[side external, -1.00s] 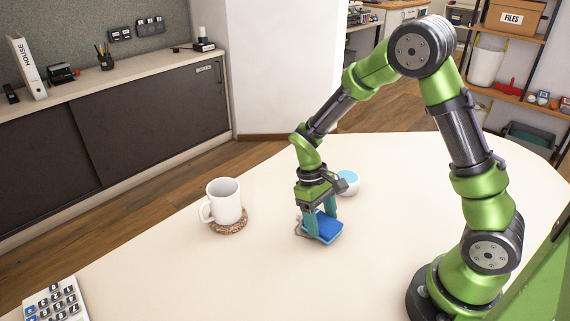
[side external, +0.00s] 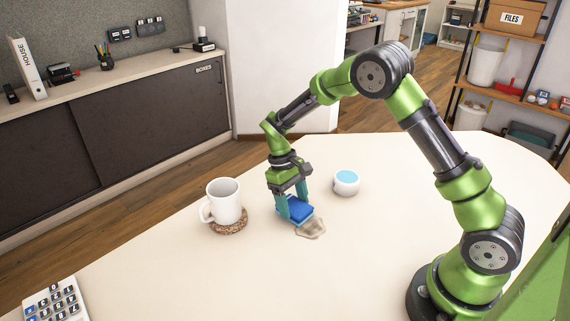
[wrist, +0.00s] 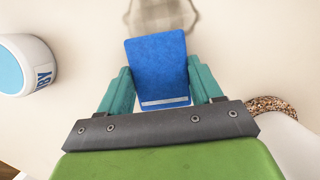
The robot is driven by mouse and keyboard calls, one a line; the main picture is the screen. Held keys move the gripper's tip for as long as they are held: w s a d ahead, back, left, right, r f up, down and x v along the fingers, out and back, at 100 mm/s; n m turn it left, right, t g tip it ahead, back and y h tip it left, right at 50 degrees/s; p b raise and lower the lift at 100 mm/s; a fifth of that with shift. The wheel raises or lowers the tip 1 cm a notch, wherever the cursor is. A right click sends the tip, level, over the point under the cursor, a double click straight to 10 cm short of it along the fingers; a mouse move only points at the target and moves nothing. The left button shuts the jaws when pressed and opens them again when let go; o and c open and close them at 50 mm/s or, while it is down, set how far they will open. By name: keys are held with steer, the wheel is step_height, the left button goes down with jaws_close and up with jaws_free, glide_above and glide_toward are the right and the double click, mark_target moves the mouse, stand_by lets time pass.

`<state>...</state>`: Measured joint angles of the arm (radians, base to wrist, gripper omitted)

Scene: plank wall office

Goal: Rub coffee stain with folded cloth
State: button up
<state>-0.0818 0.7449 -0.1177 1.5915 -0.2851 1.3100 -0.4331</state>
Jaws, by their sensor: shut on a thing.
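The folded blue cloth (side external: 296,209) is between the teal fingers of my gripper (side external: 294,208), which is shut on it, low at the table top. The cloth also shows in the wrist view (wrist: 158,70), with a pale stripe near its lower edge. The coffee stain (side external: 311,229) is a pale brown patch on the table, just in front and right of the cloth in the side view. In the wrist view the stain (wrist: 162,15) shows beyond the cloth's far edge. Whether the cloth covers part of it is hidden.
A white mug (side external: 224,200) stands on a cork coaster (side external: 229,228) left of my gripper, fairly close. A small white round device with a light blue top (side external: 346,182) stands to the right behind. A calculator (side external: 55,302) lies at the front left. The table front (side external: 200,285) is clear.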

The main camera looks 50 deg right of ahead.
steer(key=shift+s, duration=4.9)
steer(key=shift+s+a, duration=0.1)
steer(key=shift+a, duration=0.95)
steer(key=shift+w+a, duration=0.1)
steer(key=shift+w, duration=4.95)
steer(key=shift+s, duration=5.05)
step_height(320, 180, up, 8)
